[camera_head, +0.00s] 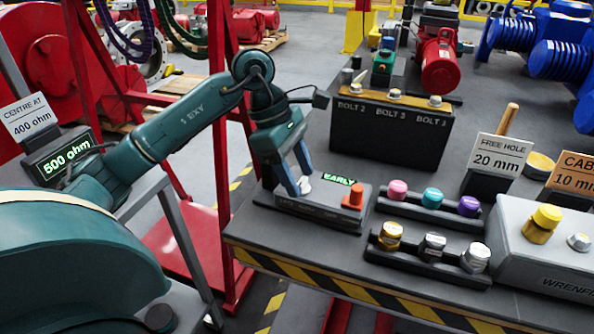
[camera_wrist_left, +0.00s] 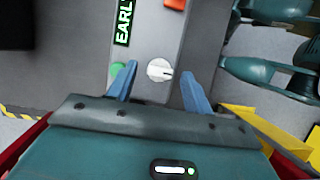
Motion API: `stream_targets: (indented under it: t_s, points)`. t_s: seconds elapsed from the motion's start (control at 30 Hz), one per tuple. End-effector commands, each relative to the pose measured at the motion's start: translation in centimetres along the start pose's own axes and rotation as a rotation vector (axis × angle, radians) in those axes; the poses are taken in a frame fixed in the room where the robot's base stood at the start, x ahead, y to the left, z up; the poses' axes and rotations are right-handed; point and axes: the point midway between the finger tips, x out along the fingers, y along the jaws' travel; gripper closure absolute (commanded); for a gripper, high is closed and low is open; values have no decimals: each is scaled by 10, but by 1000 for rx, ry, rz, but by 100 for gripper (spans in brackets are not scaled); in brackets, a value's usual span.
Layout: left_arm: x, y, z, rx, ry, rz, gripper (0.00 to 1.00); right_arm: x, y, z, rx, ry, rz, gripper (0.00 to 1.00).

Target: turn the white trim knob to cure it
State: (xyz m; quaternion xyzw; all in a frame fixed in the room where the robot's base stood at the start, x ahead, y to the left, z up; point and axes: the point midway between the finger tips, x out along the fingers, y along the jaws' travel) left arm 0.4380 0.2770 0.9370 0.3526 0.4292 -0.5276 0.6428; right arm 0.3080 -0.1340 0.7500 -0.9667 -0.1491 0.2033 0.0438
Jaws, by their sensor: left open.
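The white trim knob (camera_wrist_left: 159,70) sits on a grey box (camera_head: 325,215) whose display reads EARLY (camera_head: 339,179). In the head view the knob (camera_head: 304,185) shows small beside the blue fingers. My left gripper (camera_head: 297,188) is open, with its fingers pointing down at the box. In the left wrist view the fingertips of my left gripper (camera_wrist_left: 156,75) stand on either side of the knob, with a gap on both sides. A dark pointer mark shows on the knob's right side. An orange button (camera_head: 354,196) and a green round part (camera_wrist_left: 117,70) are on the same box. My right gripper is not in view.
Racks of coloured knobs (camera_head: 431,200) and metal knobs (camera_head: 432,250) stand right of the box. A black bolt box (camera_head: 388,135) stands behind it. A sign reading 500 ohm (camera_head: 66,157) is at left. The table edge (camera_head: 330,282) has yellow-black stripes.

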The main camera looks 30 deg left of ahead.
Motion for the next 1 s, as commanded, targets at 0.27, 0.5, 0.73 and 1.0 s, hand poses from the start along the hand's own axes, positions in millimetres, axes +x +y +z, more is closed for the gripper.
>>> stream_targets:
  t_s: [0.27, 0.5, 0.73, 1.0]
  points:
    - [1, 0, 0, 0, 0, 0, 52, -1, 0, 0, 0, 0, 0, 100]
    - [0, 0, 0, 0, 0, 0, 72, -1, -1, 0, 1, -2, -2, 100]
    - [0, 0, 0, 0, 0, 0, 91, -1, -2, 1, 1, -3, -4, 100]
    - [0, 0, 0, -20, 1, 8, 94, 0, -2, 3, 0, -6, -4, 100]
